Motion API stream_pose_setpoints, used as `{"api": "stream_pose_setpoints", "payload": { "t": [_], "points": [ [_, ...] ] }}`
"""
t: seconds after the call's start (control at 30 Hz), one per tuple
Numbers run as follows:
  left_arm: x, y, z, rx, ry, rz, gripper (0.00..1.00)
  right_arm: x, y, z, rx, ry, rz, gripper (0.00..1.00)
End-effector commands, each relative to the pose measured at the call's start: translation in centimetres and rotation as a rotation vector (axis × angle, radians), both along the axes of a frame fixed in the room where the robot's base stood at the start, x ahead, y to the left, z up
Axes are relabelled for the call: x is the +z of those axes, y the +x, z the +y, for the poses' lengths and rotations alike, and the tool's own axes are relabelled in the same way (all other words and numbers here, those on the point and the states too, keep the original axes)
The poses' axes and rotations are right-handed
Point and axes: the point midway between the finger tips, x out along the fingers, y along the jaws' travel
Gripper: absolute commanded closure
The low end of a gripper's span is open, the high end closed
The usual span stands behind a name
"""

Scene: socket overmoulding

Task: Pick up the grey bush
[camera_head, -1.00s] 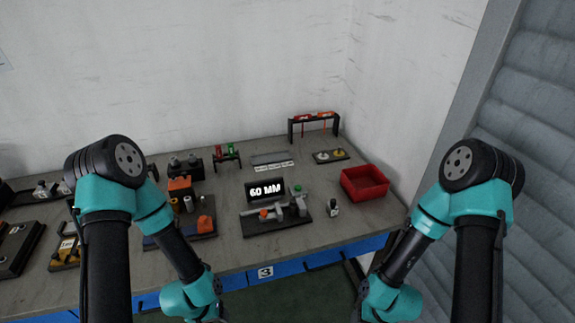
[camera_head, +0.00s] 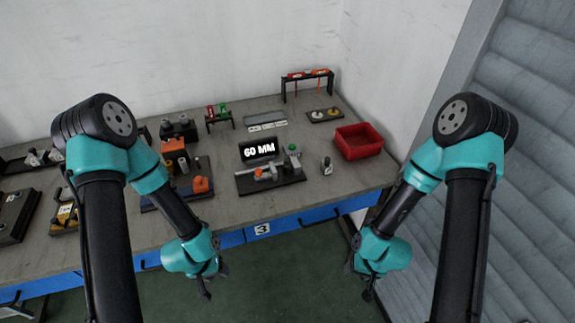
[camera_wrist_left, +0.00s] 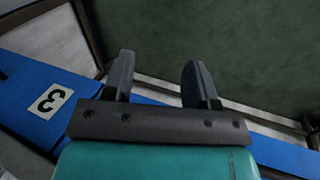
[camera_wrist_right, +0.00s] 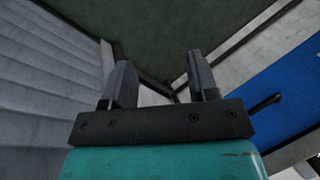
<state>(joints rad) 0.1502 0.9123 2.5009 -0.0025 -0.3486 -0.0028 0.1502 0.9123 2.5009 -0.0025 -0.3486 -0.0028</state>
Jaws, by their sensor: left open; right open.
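A small grey cylinder (camera_head: 183,166), which looks like the grey bush, stands beside orange blocks on the blue-edged tray left of centre on the bench; it is too small to be sure. My left gripper (camera_head: 210,283) is open and empty, hanging in front of the bench below its top; its two fingers show apart in the left wrist view (camera_wrist_left: 158,62). My right gripper (camera_head: 358,282) is open and empty, also low in front of the bench; its fingers show apart in the right wrist view (camera_wrist_right: 160,64). No bush shows in either wrist view.
A black fixture (camera_head: 270,181) with a "60 MM" display (camera_head: 258,149) stands mid-bench, a small part (camera_head: 326,165) to its right. A red bin (camera_head: 358,142) is at the right. A tool rack (camera_head: 307,79) stands behind. The blue front edge (camera_head: 290,222) lies between grippers and bench top.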

Motion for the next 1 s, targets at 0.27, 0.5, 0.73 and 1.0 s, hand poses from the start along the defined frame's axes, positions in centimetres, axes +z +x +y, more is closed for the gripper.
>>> {"api": "stream_pose_setpoints", "payload": {
  "t": [0.27,0.5,0.73,1.0],
  "points": [
    [0.0,0.0,0.0,0.0,0.0,0.0,0.47,0.1,0.2,0.1,0.014,-0.001,0.001,0.46],
    [0.0,0.0,0.0,0.0,0.0,0.0,0.47,1.8,2.5,1.2,0.191,-0.003,0.019,0.46],
    [0.0,0.0,0.0,0.0,0.0,0.0,0.47,6.5,6.5,4.3,0.51,0.054,0.027,0.46],
    [0.0,0.0,0.0,0.0,0.0,0.0,0.47,17.4,15.1,9.8,0.959,0.14,-0.131,0.46]
  ]
}}
